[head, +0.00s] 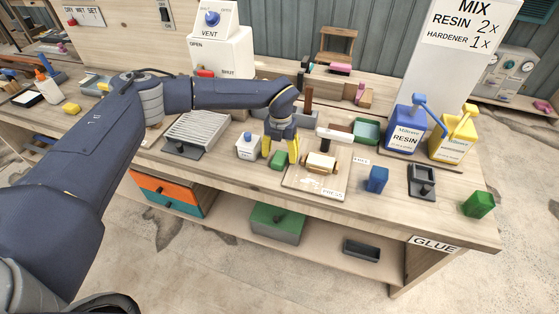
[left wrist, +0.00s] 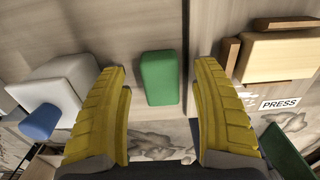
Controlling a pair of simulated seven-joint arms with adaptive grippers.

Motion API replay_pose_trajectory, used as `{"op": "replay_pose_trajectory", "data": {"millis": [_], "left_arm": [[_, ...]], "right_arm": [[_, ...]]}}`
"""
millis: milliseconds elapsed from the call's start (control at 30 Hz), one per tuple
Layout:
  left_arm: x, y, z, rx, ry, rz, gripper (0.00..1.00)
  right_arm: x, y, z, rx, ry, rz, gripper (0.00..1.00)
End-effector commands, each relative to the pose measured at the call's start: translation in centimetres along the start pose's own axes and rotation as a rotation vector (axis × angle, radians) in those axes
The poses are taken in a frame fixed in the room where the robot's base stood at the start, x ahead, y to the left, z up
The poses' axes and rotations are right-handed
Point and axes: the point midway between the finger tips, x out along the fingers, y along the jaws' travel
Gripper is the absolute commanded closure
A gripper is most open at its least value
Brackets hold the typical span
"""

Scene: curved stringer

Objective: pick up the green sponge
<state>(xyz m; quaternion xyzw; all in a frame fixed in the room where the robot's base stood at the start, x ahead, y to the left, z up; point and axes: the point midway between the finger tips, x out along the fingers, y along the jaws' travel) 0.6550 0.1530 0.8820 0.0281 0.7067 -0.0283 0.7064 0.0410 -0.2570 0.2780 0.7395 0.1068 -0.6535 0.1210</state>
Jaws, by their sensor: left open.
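The green sponge (head: 277,160) is a small green block on the workbench, next to the press board. It also shows in the left wrist view (left wrist: 160,78), in the gap between the fingers. My left gripper (head: 280,153) has yellow fingers pointing down at it. In the left wrist view the fingers of my left gripper (left wrist: 160,85) are wide apart, one on each side of the sponge, with a visible gap on both sides. The fingers partly hide the sponge in the head view. My right gripper is not in view.
A blue block (head: 376,179) and another green block (head: 478,204) stand farther right. The resin jug (head: 404,128) is at the back right.

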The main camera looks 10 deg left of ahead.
Motion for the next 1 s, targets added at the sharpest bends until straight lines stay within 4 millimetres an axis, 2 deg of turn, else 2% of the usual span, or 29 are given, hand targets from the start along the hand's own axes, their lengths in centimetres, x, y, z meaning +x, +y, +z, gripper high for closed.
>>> {"op": "replay_pose_trajectory", "data": {"millis": [133, 367, 767, 800, 1000], "left_arm": [[1.23, -0.07, -0.01, 0.001, 0.0, 0.0, 0.35], [1.3, -0.05, 0.01, 0.001, -0.001, 0.0, 0.33], [1.28, -0.03, 0.01, 0.0, -0.001, 0.0, 0.8], [1.28, -0.03, 0.01, 0.0, -0.001, 0.0, 0.82], [1.28, -0.03, 0.01, 0.0, -0.001, 0.0, 0.82]], "right_arm": [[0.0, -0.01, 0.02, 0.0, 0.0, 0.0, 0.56], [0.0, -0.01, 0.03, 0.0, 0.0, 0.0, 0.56], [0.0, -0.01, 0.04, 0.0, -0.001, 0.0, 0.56], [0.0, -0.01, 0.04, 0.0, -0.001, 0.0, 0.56], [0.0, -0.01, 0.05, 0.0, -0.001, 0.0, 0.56]]}}
